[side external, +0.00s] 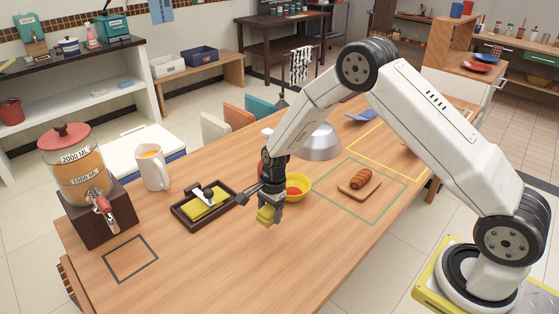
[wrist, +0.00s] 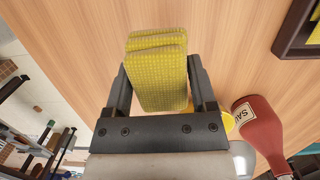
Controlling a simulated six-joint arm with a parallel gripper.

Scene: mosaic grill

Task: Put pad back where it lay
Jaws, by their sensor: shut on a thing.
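My gripper (side external: 268,206) is shut on a yellow textured pad (side external: 266,215) and holds it above the middle of the table's near part. In the wrist view the pad (wrist: 160,78) sits between the two fingers of my gripper (wrist: 160,85), and looks layered. A dark tray (side external: 187,221) lies left of my gripper in the side view, with another yellow item (side external: 203,210) and a black and light-coloured tool (side external: 206,192) in it. A corner of the tray (wrist: 287,45) shows at the upper right of the wrist view.
A yellow bowl (side external: 300,188) stands right behind my gripper, and a red sauce bottle (wrist: 258,125) shows nearby. A drink dispenser (side external: 75,175) and mug (side external: 152,171) stand left. A bread board (side external: 353,190) lies in a green outline. A dark outlined square (side external: 130,259) is empty.

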